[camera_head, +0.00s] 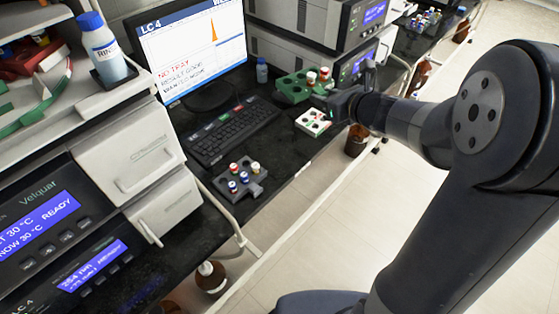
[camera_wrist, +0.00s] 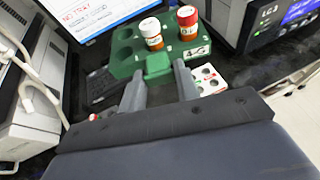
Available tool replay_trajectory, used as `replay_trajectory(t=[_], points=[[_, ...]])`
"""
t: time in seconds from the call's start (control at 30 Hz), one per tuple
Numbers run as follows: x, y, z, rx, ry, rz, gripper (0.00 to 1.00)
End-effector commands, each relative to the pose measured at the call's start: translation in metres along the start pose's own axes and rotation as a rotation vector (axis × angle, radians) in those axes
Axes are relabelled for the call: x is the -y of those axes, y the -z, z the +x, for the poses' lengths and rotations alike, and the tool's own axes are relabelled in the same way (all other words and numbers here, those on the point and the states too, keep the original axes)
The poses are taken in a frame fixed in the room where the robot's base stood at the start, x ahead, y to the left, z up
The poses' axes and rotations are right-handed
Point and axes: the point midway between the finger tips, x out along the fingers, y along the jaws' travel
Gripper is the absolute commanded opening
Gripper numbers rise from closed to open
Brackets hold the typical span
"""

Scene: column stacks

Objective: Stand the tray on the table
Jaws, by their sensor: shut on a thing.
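A green tray (camera_head: 290,92) with round holes is at the back of the bench in the head view, right of the keyboard. My gripper (camera_wrist: 158,76) is shut on that tab; in the head view my gripper (camera_head: 336,100) reaches in from the right. I cannot tell whether the tray's underside touches the black bench (camera_head: 205,205).
A white holder (camera_head: 312,121) stands close in front of the green tray. A grey rack (camera_head: 240,181) with several vials is nearer me. The keyboard (camera_head: 228,132) and the monitor (camera_head: 190,50) reading "NO TRAY" are left. An instrument (camera_head: 300,45) is behind. The bench's right edge is near.

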Motion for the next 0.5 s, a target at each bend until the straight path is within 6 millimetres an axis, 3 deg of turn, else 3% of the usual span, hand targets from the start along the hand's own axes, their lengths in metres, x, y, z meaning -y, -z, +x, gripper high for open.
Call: replay_trajectory(t=[0.03, 0.5], points=[[-0.004, 0.013, 0.009, 0.003, -0.018, -0.011, 0.07], [-0.042, 0.058, 0.043, 0.003, -0.164, -0.07, 0.07]])
